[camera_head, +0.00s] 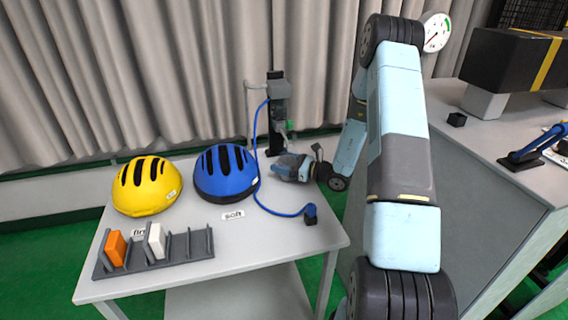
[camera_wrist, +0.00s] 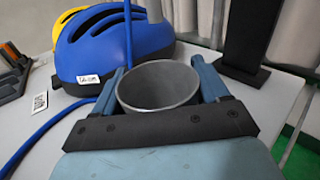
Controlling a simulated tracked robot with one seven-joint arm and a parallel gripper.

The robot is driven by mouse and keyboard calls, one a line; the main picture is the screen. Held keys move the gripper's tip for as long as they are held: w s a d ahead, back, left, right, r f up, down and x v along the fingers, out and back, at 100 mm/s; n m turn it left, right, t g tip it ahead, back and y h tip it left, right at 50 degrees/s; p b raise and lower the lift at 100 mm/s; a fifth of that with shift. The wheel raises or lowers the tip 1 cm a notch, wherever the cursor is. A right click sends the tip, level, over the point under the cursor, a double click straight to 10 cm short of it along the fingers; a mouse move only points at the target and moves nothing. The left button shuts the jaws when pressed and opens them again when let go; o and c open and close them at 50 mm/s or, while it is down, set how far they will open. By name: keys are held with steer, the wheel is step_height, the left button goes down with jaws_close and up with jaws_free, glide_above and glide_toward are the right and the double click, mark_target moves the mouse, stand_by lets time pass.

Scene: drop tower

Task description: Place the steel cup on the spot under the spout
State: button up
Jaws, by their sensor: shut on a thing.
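The steel cup (camera_wrist: 158,85) is a grey, open-topped, round vessel in the wrist view. It stands between the two fingers of my gripper (camera_wrist: 158,75), which is shut on it, and its inside looks empty. In the head view my gripper (camera_head: 288,166) is low over the back right of the white table, at the foot of the dark dispenser (camera_head: 279,105). The cup cannot be made out clearly there. The spot and the spout's outlet cannot be told clearly. The dispenser's black column (camera_wrist: 250,40) rises to the right of the cup in the wrist view.
A blue helmet (camera_head: 225,172) lies left of my gripper and a yellow helmet (camera_head: 147,186) farther left. A blue cable (camera_head: 256,150) runs down to a black plug (camera_head: 311,214). A grey rack (camera_head: 180,250) holds orange and white blocks in front.

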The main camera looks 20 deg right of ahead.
steer(key=o, duration=1.1)
steer(key=shift+r, duration=0.1)
